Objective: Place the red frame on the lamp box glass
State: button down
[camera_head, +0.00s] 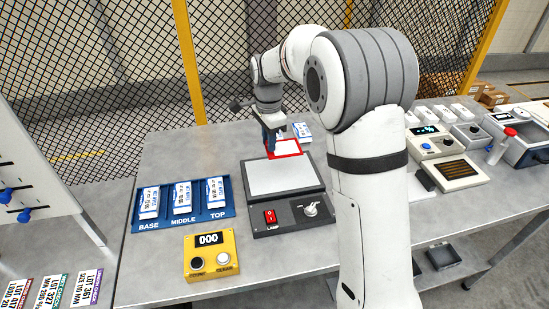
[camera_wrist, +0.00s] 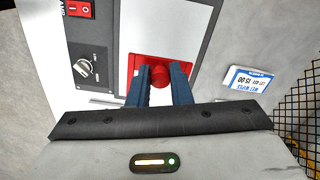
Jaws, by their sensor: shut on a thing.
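The red frame (camera_head: 287,155) is a thin red rectangle around a pale middle. In the head view it shows at the far edge of the lamp box, and I cannot tell whether it touches the box or hangs just above it. My gripper (camera_head: 270,148) is shut on its red knob (camera_wrist: 159,71), with a dark blue finger on either side. The lamp box glass (camera_head: 280,179) is a bare pale pane in a dark housing. The front panel of the lamp box has a red switch (camera_head: 270,216) and a dial (camera_head: 310,209). My gripper hides part of the frame.
A blue tray (camera_head: 183,221) marked BASE, MIDDLE and TOP holds white labelled packs left of the box. A yellow counter box (camera_head: 211,256) stands in front. A white labelled pack (camera_head: 302,130) lies behind the frame. Instruments (camera_head: 447,160) stand at right.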

notch_tip(320, 180, down, 6)
jog(key=shift+w+r+p, duration=0.1)
jog(key=shift+p, duration=0.5)
jog(key=shift+a+f, duration=0.1)
jog(key=shift+f, duration=0.6)
notch_tip(320, 180, down, 3)
jog(key=shift+r+p, duration=0.15)
jog(key=shift+p, duration=0.25)
jog(key=shift+r, duration=0.1)
jog(key=c, duration=1.3)
grip_release()
